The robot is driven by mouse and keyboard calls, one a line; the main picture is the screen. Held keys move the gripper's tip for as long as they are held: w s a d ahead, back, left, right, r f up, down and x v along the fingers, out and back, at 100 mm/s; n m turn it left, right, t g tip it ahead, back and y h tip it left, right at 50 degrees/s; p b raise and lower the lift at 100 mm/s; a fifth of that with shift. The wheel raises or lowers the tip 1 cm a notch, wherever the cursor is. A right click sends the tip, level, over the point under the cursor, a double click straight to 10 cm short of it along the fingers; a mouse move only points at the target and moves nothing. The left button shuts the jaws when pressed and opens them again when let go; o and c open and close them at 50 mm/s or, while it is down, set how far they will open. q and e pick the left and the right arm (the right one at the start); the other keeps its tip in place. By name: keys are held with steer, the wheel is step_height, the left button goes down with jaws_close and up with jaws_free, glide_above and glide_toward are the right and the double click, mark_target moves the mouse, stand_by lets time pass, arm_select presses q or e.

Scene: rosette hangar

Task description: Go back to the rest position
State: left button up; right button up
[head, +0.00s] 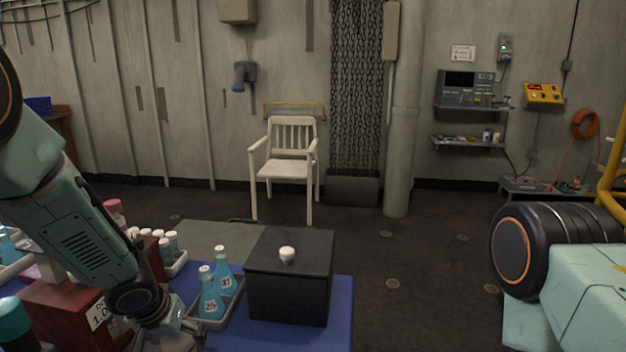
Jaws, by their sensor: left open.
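My left arm comes in from the left edge and reaches down over the blue table. My left gripper (176,332) is at the bottom edge of the head view, left of the tray with the blue flasks. It is open; its fingertips are hard to make out, and I see nothing held in it. My right gripper is out of view; only a mint and black part of my right arm shows at the right edge.
A black box (287,291) with a small white cap (287,254) on top stands on the blue table (341,305). Beside it is a grey tray (226,312) with blue flasks (211,300). Red blocks (62,306) crowd the left.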

arm_select(q)
steer(key=r+p, duration=0.2)
steer(key=r, duration=0.1)
steer(key=shift+s, duration=0.2)
step_height(320, 180, up, 2)
steer(key=shift+w+p, duration=0.15)
steer(key=shift+p, duration=0.9)
step_height(320, 180, up, 2)
steer(key=shift+r+p, duration=0.25)
steer(key=shift+p, duration=0.75)
steer(key=shift+r+p, duration=0.8)
steer(key=shift+r, duration=0.05)
steer(key=shift+f, duration=0.15)
steer(key=shift+s, duration=0.2)
steer(key=shift+n, duration=0.3)
